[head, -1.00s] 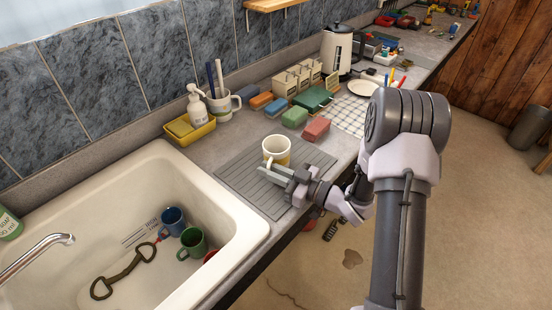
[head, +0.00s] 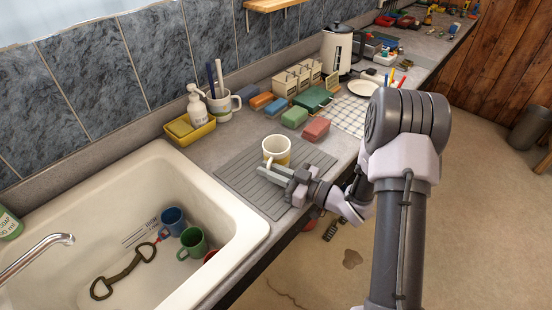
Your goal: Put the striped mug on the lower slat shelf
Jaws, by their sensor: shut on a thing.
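The striped mug (head: 277,147), cream with a yellow band, stands upright on or just above the grey ridged draining mat (head: 236,172) beside the sink. My gripper (head: 268,171) reaches in from the right at the mug's near side and is shut on it; the fingers hide the mug's lower near part. A light wooden shelf (head: 268,4) on brackets shows at the top edge on the tiled wall, cut off by the frame. I cannot tell whether it is the lower slat shelf.
The white sink (head: 245,222) at left holds a blue mug (head: 173,220) and a green mug (head: 192,243). Red (head: 316,128) and green (head: 295,117) blocks lie behind the mat. A white mug (head: 222,105) with brushes and a kettle (head: 338,48) stand farther back.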

